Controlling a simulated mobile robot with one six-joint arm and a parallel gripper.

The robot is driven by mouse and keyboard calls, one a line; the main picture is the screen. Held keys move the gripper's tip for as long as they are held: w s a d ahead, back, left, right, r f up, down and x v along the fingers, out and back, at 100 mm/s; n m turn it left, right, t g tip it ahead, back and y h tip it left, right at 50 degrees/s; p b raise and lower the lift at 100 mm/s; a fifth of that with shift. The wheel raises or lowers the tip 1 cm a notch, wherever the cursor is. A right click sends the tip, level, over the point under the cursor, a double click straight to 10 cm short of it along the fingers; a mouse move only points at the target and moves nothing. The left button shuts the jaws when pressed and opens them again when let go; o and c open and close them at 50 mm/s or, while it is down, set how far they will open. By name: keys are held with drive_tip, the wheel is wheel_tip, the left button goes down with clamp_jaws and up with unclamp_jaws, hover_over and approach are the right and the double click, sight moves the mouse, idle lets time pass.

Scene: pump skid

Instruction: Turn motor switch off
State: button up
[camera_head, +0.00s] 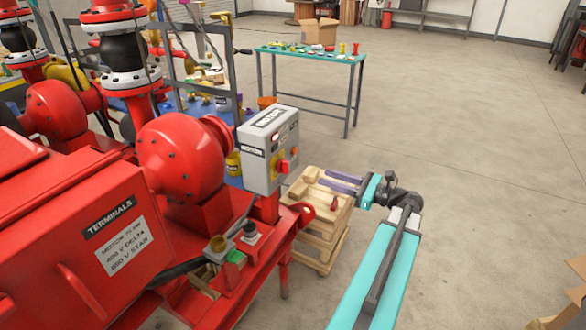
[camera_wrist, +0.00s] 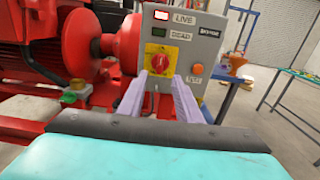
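The grey motor switch box (camera_head: 268,150) stands at the end of the red skid. Its front carries a red rotary switch knob (camera_wrist: 160,60) on a yellow plate (camera_wrist: 156,50); the knob also shows in the head view (camera_head: 284,167). The knob's handle looks roughly upright in the wrist view. In the head view my gripper (camera_head: 323,183) points at the box front, short of the knob.
An orange button (camera_wrist: 197,69) sits right of the knob on the box. A red motor with a terminals box (camera_head: 110,235) fills the left. A wooden pallet stack (camera_head: 318,250) stands below my gripper. A green-topped table (camera_head: 335,57) is behind.

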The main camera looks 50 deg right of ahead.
sight(288, 165)
drive_tip(key=shift+w, duration=0.1)
drive_tip(key=shift+p+x, duration=1.35)
drive_tip(key=shift+x, duration=5.35)
